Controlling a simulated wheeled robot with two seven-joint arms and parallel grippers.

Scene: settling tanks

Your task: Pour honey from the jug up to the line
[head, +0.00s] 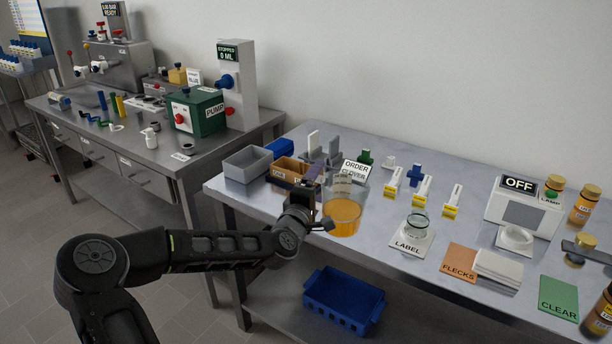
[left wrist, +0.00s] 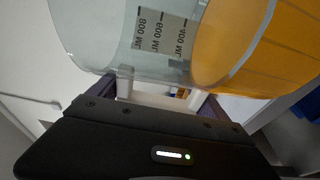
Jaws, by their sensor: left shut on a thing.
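A clear jug (head: 343,213) with amber honey in its lower part stands upright at the front edge of the table; I cannot tell whether it touches the top. My left gripper (head: 322,212) is shut at its left side, apparently on its handle, which is mostly hidden. In the left wrist view the jug (left wrist: 115,35) fills the top, with marks for 800, 600 and 400 mL and the honey (left wrist: 245,45) near the lowest mark. A small, seemingly empty glass jar (head: 417,223) stands on the LABEL mat (head: 408,247), right of the jug. Its line is too small to make out.
An ORDER CLOVER card (head: 355,171) stands behind the jug. Several white-and-yellow tags (head: 421,189) stand behind the jar. A FLECKS card (head: 459,262), white cloth (head: 497,268) and lamp box (head: 523,208) are to the right. A blue crate (head: 343,300) sits below.

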